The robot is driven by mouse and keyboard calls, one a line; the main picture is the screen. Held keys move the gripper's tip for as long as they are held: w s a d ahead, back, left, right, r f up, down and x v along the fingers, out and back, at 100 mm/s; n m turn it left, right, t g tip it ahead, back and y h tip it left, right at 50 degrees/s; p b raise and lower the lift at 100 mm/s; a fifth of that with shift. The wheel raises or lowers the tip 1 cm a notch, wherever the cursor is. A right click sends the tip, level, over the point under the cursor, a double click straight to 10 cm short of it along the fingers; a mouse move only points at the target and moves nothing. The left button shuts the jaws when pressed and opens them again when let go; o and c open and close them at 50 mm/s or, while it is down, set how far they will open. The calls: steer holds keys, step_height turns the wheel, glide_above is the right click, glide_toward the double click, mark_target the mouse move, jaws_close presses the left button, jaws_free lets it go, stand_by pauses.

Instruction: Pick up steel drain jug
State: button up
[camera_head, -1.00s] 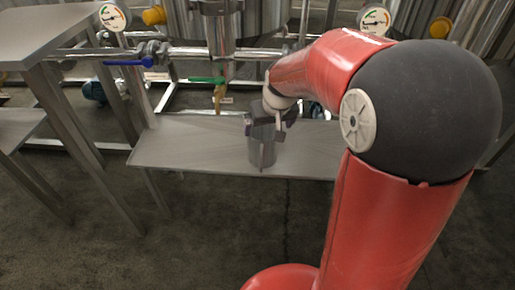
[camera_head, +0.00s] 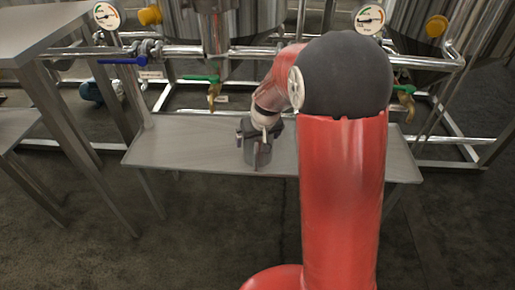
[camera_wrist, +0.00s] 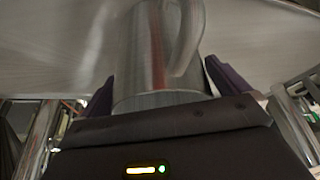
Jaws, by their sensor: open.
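The steel drain jug (camera_head: 259,157) is a grey metal cylinder on the steel bench (camera_head: 190,150), below the pipework. In the wrist view the jug (camera_wrist: 150,50) is blurred, with its handle toward the right and its near end close to my gripper's palm. My gripper (camera_head: 257,133) is at the top of the jug. In the wrist view its two dark fingers (camera_wrist: 158,85) stand apart, one on each side of the jug. The jaws are open; whether a finger touches the jug cannot be told.
A green-handled valve (camera_head: 214,90) hangs behind and left of the jug. A blue-handled valve (camera_head: 122,61) and a pressure gauge (camera_head: 107,15) are further left. A taller steel table (camera_head: 35,28) stands at left. The bench is clear left of the jug.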

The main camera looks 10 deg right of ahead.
steer(key=shift+c, duration=0.3)
steer(key=c, duration=1)
steer(key=shift+o, duration=0.2)
